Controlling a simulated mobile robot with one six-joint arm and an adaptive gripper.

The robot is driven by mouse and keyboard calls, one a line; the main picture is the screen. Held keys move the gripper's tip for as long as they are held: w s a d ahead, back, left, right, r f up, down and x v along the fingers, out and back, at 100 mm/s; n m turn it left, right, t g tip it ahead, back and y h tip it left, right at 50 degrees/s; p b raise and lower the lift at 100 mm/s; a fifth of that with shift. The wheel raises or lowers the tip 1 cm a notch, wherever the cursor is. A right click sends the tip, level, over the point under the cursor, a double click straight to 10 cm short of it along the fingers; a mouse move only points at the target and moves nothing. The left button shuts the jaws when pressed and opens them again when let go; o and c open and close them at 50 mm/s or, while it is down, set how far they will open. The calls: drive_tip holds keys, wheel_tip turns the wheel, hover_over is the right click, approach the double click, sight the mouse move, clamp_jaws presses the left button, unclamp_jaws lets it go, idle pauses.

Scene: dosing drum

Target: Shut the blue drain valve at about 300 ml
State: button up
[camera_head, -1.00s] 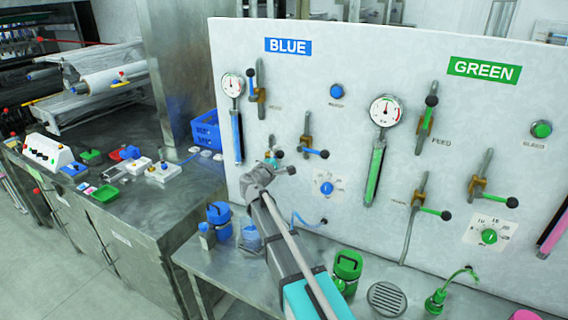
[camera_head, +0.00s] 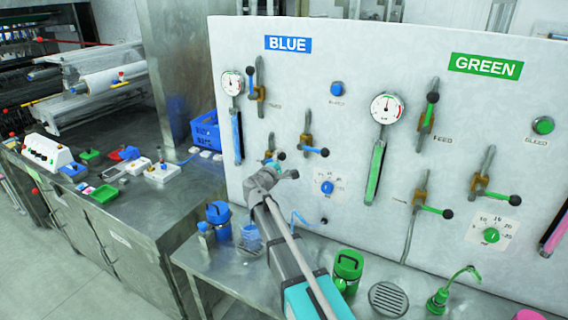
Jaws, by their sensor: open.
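The lower-left valve under the BLUE sign, seemingly the blue drain valve (camera_head: 270,155), is on the white panel, partly hidden by my arm. A dark knob shows at its right; the handle's angle is hard to tell. My gripper (camera_head: 292,174) is open and empty, just below and right of that valve; contact cannot be judged. A clear beaker (camera_head: 249,236) with bluish contents stands on the steel bench left of my arm. Its level cannot be read. The blue sight tube (camera_head: 237,137) hangs under the blue gauge (camera_head: 232,83).
Nearby are another blue-handled valve (camera_head: 308,147), the blue dial (camera_head: 327,187) and the feed valve (camera_head: 255,88). A blue canister (camera_head: 218,220) stands left of the beaker. A green canister (camera_head: 347,270) is right of my arm. Green valves fill the panel's right side.

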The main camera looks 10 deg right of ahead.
drive_tip(key=shift+f, duration=0.15)
drive_tip(key=shift+s+d+f+b, duration=0.1)
drive_tip(key=shift+d+f+b, duration=0.1)
drive_tip(key=shift+f+b, duration=0.3)
idle(0.5)
drive_tip(key=shift+s+d+f+b, duration=0.1)
drive_tip(key=shift+f+b, duration=0.45)
drive_tip(key=shift+f, duration=0.1)
drive_tip(key=shift+f+b, duration=0.45)
drive_tip(key=shift+b, duration=0.15)
drive_tip(key=shift+f, duration=0.15)
drive_tip(key=shift+f+b, duration=0.45)
drive_tip(key=shift+b, duration=0.1)
drive_tip(key=shift+r, duration=0.2)
